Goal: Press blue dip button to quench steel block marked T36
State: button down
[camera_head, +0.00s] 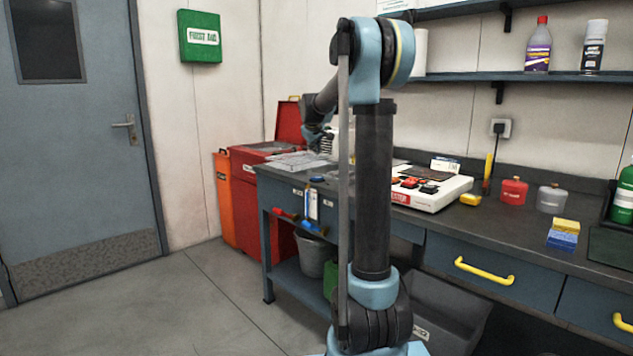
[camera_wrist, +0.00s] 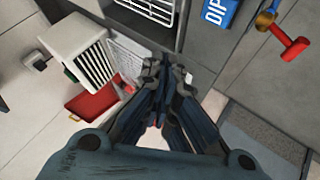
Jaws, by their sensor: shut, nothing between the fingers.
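A blue plate lettered DIP (camera_wrist: 220,12) shows at the top edge of the wrist view, cut off by the frame. It is up and right of my gripper (camera_wrist: 165,68), apart from it. My gripper is shut and empty, its dark fingers together. In the head view my gripper (camera_head: 318,138) hangs over the left end of the bench, partly hidden by my own arm. I cannot make out a steel block marked T36 in either view.
A red handle (camera_wrist: 296,48) is right of the DIP plate. A white grilled box (camera_wrist: 82,45) and a white wire rack (camera_wrist: 148,10) lie left of it. The bench (camera_head: 470,232) carries a white unit with red buttons (camera_head: 430,195). Floor at left (camera_head: 150,305) is clear.

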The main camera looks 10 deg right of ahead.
aim_at(315, 177)
jog(key=shift+f, duration=4.3)
